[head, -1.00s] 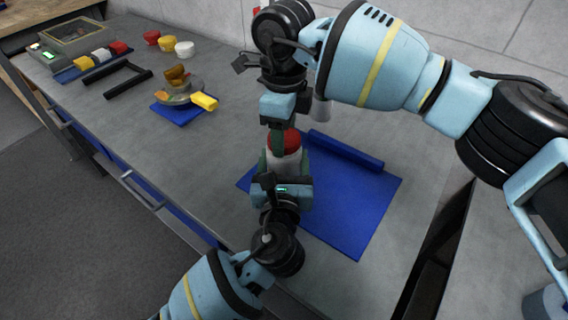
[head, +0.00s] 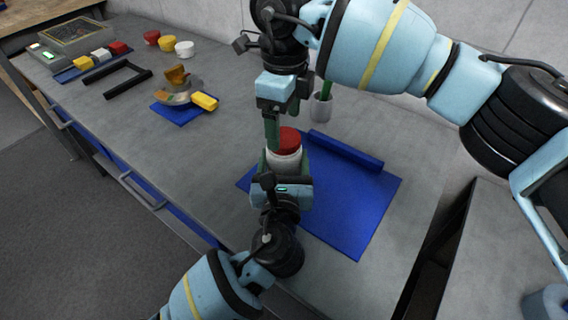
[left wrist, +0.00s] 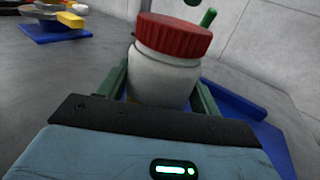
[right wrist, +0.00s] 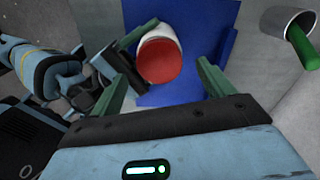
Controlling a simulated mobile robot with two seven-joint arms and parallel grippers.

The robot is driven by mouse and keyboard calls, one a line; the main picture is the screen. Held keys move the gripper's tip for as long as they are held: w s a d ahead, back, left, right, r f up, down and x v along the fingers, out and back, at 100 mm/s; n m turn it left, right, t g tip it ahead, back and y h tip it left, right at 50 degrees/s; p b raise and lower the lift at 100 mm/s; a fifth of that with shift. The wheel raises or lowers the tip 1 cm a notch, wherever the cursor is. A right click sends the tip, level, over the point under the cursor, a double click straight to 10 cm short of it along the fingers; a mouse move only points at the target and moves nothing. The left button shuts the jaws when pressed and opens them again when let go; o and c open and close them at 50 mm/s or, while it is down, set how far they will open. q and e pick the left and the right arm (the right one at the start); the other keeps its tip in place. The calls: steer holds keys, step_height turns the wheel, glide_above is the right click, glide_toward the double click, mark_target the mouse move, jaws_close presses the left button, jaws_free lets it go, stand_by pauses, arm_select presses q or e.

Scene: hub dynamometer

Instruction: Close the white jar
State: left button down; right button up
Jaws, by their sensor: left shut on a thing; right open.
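The white jar (head: 285,160) stands upright near the blue mat, with a red lid (head: 289,139) on its mouth. My left gripper (head: 283,172) is shut around the jar's body; in the left wrist view its green fingers flank the jar (left wrist: 160,78). There the lid (left wrist: 174,36) sits on top of the jar; how tightly it is screwed I cannot tell. My right gripper (head: 272,138) is open and empty above the jar. In the right wrist view the lid (right wrist: 158,62) shows between and beyond its spread fingers, apart from them.
A blue mat (head: 350,205) with a raised edge lies right of the jar. A grey cup (head: 321,106) with a green stick stands behind. Left are a pan-like dish (head: 180,90) with a yellow handle, a black handle frame (head: 115,78), small coloured pots (head: 168,43) and a device (head: 75,38).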

mark_target(283, 172)
step_height(283, 172, up, 9)
stand_by(0.3)
arm_select(q)
steer(key=shift+c, duration=1.2)
jaws_free()
steer(key=shift+s, duration=0.15)
steer(key=s, duration=0.7)
steer(key=shift+s+a, duration=0.2)
steer(key=shift+s, duration=0.05)
arm_select(e)
steer(key=shift+r, duration=0.4)
